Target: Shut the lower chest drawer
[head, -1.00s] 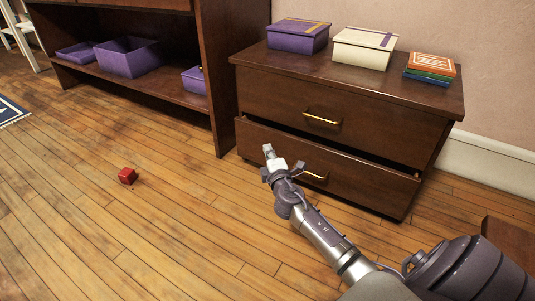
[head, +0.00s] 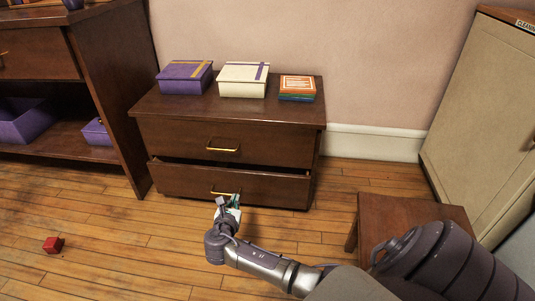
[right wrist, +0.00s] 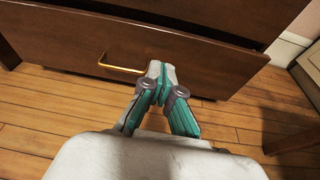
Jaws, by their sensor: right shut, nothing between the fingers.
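The lower chest drawer (head: 265,188) stands slightly open, with a dark gap along its top edge. In the right wrist view the drawer front (right wrist: 200,72) fills the middle, with its brass handle (right wrist: 121,66) to the left of my fingertips. The upper drawer (head: 270,148) looks shut. My right gripper (head: 229,203) is shut and empty, its tips at or close to the lower drawer front by the handle. It also shows in the right wrist view (right wrist: 160,72); whether it touches the wood I cannot tell. My left gripper is out of view.
On the chest top are a purple box (head: 185,78), a cream box (head: 243,80) and stacked books (head: 297,88). A small wooden table (head: 420,212) stands at right, before a beige cabinet (head: 480,100). A red cube (head: 53,244) lies on the floor. A shelf unit stands left.

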